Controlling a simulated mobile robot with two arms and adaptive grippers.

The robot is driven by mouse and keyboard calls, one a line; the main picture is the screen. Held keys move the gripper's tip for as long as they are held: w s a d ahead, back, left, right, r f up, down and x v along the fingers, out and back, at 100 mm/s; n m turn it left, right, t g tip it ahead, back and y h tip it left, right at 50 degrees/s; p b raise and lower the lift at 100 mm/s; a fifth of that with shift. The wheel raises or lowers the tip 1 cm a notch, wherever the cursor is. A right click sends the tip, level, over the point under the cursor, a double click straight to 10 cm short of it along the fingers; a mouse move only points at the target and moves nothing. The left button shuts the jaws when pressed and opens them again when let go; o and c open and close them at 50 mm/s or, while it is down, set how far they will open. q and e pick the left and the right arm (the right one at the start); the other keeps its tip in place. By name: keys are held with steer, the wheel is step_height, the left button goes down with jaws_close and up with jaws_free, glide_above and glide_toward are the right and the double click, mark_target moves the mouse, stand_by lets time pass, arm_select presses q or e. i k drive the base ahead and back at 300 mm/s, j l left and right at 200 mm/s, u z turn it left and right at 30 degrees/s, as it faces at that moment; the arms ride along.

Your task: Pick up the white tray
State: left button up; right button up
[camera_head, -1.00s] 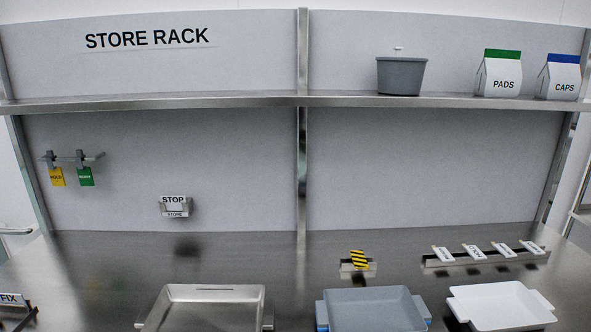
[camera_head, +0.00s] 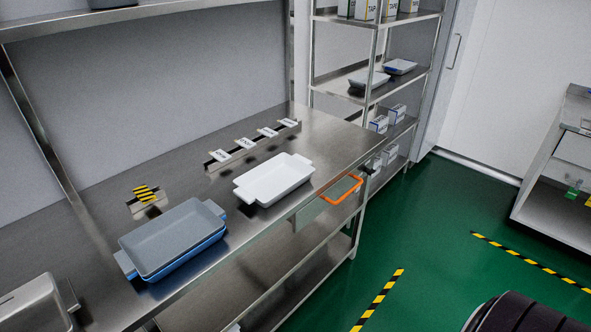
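The white tray (camera_head: 274,180) sits on the steel bench (camera_head: 318,140), near its front edge and towards its right end. It is shallow, looks empty, and has a small handle at each end. Nothing touches it from above. Neither of my grippers shows in the head view, so their state is hidden.
A grey tray stacked on a blue one (camera_head: 172,238) stands left of the white tray. A metal tray (camera_head: 30,305) is at lower left. Label holders (camera_head: 252,143) and a striped block (camera_head: 146,193) stand behind. An orange-rimmed item (camera_head: 342,190) is below the bench edge. Green floor (camera_head: 430,230) is open at right.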

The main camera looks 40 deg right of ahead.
mark_target(265, 185)
steer(key=z, duration=1)
